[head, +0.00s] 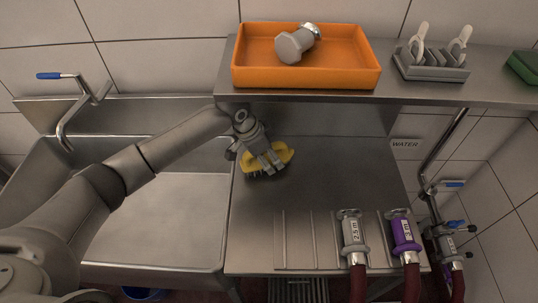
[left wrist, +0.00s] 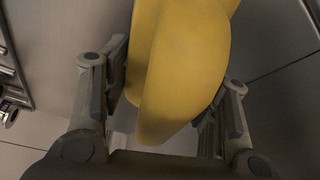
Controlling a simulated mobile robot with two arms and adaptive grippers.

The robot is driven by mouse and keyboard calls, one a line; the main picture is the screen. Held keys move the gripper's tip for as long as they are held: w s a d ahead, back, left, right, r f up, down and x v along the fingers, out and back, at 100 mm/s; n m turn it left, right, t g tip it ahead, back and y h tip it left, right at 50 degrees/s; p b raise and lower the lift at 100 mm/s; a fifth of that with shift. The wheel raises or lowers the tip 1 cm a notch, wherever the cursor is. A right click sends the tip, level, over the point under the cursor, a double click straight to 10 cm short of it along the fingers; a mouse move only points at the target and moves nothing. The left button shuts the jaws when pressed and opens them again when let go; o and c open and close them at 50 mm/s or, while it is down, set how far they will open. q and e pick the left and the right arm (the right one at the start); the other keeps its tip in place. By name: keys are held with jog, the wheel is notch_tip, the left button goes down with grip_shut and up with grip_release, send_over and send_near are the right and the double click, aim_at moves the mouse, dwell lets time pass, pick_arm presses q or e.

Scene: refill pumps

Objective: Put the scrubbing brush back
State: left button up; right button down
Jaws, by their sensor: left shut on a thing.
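A yellow scrubbing brush (head: 283,154) with dark bristles on its underside is in my left gripper (head: 266,163), at the back left of the steel drainboard, in front of the shelf's edge. The gripper is shut on it. In the left wrist view the brush's yellow body (left wrist: 185,70) fills the space between the two fingers of the left gripper (left wrist: 165,100). I cannot tell whether the bristles touch the drainboard. My right gripper is in neither view.
A steel shelf (head: 400,94) above holds an orange tray (head: 305,80) with a grey fitting (head: 292,46), a grey rack (head: 430,67) and a green object (head: 524,66). Two hose couplings (head: 352,230) (head: 403,232) lie on the drainboard (head: 330,170). A sink (head: 160,225) is left.

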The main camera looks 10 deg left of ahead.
pick_arm(q)
jog(key=shift+f, duration=0.4)
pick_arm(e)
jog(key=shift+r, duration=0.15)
pick_arm(q)
jog(key=shift+f, duration=0.1)
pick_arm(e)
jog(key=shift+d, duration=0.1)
pick_arm(q)
jog(key=o, duration=1)
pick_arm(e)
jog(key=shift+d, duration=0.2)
